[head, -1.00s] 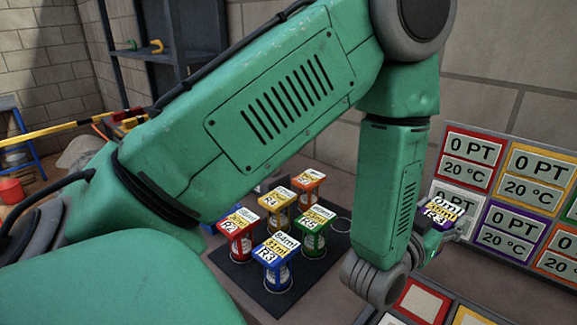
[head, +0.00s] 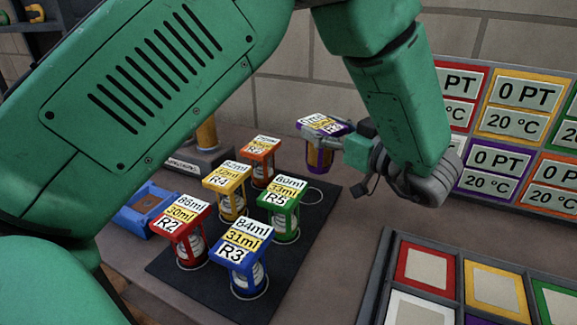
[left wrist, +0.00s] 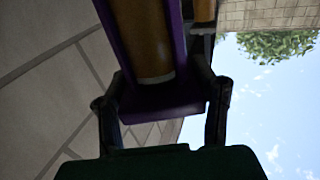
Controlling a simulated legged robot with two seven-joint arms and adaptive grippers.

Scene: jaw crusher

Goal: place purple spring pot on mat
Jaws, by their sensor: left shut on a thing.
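The purple spring pot (head: 320,157) has a labelled top and an amber body. My left gripper (head: 322,141) is shut on it and holds it roughly upright in the air, near the back right of the black mat. In the left wrist view the pot (left wrist: 158,103) sits between the two fingers (left wrist: 163,95). The black mat (head: 200,291) carries red, blue, yellow, green and orange pots. An empty ring (head: 313,196) shows at its back right corner, just below the held pot. My right gripper is out of view.
The green pot (head: 281,216) and orange pot (head: 260,163) stand nearest the empty ring. A tray of coloured squares (head: 377,290) lies at right, and a display panel (head: 520,95) stands behind it. A blue holder (head: 148,212) sits left of the mat.

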